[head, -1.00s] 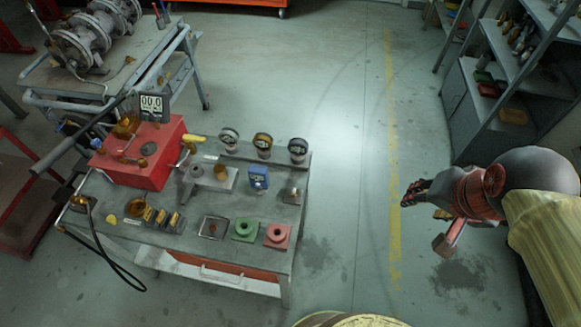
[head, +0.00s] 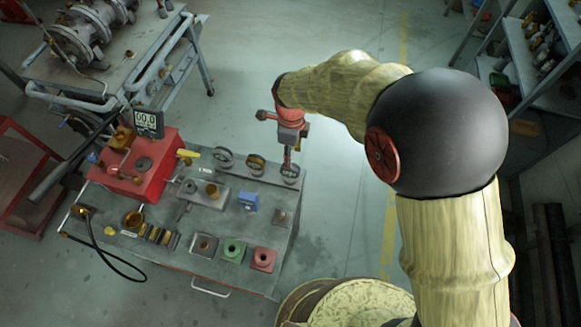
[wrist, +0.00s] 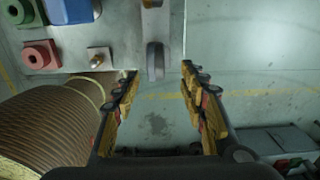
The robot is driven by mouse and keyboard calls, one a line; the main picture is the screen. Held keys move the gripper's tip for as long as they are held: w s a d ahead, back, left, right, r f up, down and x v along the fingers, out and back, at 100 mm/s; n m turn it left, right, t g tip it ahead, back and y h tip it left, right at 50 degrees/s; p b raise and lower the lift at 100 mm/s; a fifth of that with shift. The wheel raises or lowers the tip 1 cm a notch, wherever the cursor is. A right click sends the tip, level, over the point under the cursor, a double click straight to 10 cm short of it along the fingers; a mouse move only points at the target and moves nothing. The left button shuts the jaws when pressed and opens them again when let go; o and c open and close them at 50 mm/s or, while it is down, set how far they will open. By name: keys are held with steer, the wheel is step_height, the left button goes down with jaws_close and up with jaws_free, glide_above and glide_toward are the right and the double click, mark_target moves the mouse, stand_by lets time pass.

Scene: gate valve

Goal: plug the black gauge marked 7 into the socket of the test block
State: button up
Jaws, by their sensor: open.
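Three round gauges stand in a row at the table's back right: left (head: 223,160), middle (head: 256,165) and right (head: 290,171). Their markings are too small to read. My gripper (head: 289,158) is over the right gauge and partly covers it. In the wrist view my gripper (wrist: 158,72) is open and empty, one finger on each side. A gauge (wrist: 155,60) shows nearly edge-on between and beyond the fingertips; I cannot tell whether they touch it. A grey block with a brass fitting (head: 212,190), perhaps the test block, lies left of the blue block.
A blue block (head: 249,201), a small metal fitting (head: 281,217), a green block (head: 233,249) and a red block (head: 263,259) stand on the grey table. A red box (head: 145,168) with a display (head: 148,122) is at the left.

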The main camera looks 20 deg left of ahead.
mark_target(290, 173)
steer(key=f, duration=0.2)
steer(key=f+b, duration=0.1)
steer(key=f, duration=0.4)
steer(key=shift+s+f+b, duration=0.25)
steer(key=shift+f+b, duration=0.05)
steer(key=shift+b, duration=0.1)
jaws_close()
stand_by(0.4)
